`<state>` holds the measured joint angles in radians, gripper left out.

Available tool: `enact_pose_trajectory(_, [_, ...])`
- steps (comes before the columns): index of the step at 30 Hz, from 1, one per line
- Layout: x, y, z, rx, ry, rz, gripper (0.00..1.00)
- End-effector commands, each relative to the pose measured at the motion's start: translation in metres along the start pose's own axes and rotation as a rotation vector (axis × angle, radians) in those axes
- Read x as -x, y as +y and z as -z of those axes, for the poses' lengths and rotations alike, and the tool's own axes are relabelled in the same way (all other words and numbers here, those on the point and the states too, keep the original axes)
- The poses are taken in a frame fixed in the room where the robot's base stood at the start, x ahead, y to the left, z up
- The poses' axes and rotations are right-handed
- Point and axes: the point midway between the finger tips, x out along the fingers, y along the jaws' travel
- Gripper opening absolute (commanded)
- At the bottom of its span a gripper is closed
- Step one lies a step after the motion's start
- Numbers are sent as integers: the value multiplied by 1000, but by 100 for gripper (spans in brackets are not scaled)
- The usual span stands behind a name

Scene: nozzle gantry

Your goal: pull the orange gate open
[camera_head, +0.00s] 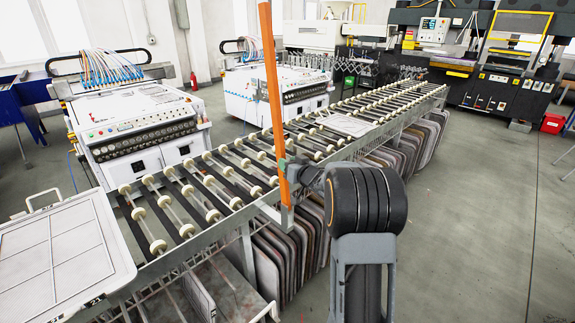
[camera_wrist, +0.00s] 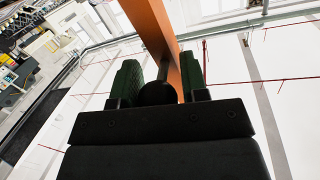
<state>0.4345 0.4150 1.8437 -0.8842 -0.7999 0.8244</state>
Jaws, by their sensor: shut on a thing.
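The orange gate (camera_head: 273,90) is a long, flat bar standing nearly upright at the near side of the roller conveyor. It leans slightly to the left at its top. My gripper (camera_head: 287,166) is at the lower part of the bar, reaching in from the right. In the wrist view the orange gate (camera_wrist: 150,25) rises away between the two green-padded fingers of my gripper (camera_wrist: 159,80). The gripper is shut on the gate. A dark round part (camera_wrist: 158,93) sits between the fingers, and the exact contact is partly hidden.
The roller conveyor (camera_head: 205,190) runs diagonally behind the gate, with panels stacked beneath it. A white framed panel (camera_head: 55,255) lies at the left end. White machines (camera_head: 135,125) stand behind the conveyor. The grey floor (camera_head: 480,230) at the right is clear.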

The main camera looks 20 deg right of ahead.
Motion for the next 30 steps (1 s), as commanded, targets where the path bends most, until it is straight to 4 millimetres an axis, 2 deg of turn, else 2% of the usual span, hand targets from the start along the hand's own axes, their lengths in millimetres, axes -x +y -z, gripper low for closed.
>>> enact_pose_trajectory(5, [0,2,3,-8,8,-7,0])
enact_pose_trajectory(6, [0,2,3,-8,9,-7,42])
enact_pose_trajectory(12, [0,0,3,-5,8,-2,60])
enact_pose_trajectory(22, [4,-2,2,-2,6,2,60])
enact_pose_trajectory(26, [22,-1,1,-1,8,0,60])
enact_pose_trajectory(30, [52,0,1,-1,8,-2,60])
